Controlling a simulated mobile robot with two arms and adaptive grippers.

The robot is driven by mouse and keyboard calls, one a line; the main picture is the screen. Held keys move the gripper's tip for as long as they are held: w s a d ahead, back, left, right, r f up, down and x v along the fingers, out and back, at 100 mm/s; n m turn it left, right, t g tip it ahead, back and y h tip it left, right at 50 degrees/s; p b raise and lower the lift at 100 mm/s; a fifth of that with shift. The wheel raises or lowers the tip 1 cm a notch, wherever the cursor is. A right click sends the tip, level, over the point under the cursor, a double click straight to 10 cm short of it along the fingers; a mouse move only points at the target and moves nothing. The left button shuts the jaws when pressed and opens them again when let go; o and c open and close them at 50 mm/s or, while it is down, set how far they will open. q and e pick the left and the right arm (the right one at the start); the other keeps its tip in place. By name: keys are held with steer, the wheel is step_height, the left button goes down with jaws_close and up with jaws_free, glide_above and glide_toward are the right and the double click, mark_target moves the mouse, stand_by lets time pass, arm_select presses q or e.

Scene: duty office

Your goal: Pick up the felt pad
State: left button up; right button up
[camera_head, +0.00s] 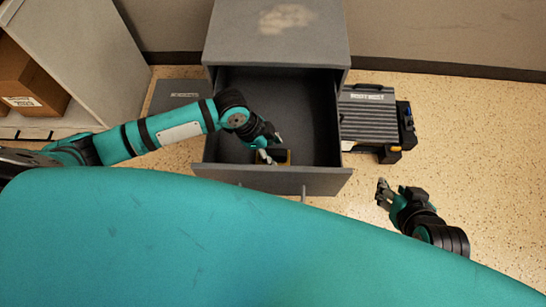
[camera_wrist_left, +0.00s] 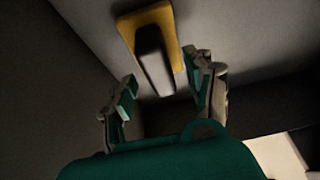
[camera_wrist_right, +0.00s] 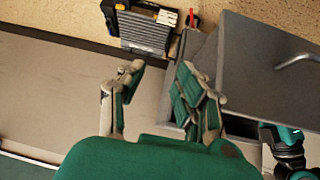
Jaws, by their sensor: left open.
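A yellow piece with a dark and light grey block on it, which looks like the felt pad, lies in the open drawer (camera_head: 316,172), near its front wall. In the head view its yellow part (camera_head: 287,158) is partly hidden by my left gripper (camera_head: 266,150). The left wrist view shows the felt pad (camera_wrist_left: 153,52) beyond the fingertips of my left gripper (camera_wrist_left: 162,80). These fingers are open, with the block's near end roughly in line with the gap between them. My right gripper (camera_head: 384,194) is open and empty, outside the drawer to the right; its spread fingers show in the right wrist view (camera_wrist_right: 158,74).
The drawer belongs to a grey cabinet (camera_head: 275,30). A ribbed grey case (camera_head: 367,115) stands on the floor to its right. A shelf at the left holds a brown box (camera_head: 25,80).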

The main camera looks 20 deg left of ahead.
arm_select(q)
steer(key=shift+d+f, duration=0.25)
steer(key=shift+f, duration=0.35)
jaws_close()
arm_select(e)
steer(key=shift+w+a+r+t, duration=0.2)
steer(key=shift+w+r+t, duration=0.15)
steer(key=shift+w, duration=0.2)
steer(key=shift+w+a+r+t, duration=0.25)
steer(key=shift+w+r, duration=0.1)
steer(key=shift+w, duration=0.15)
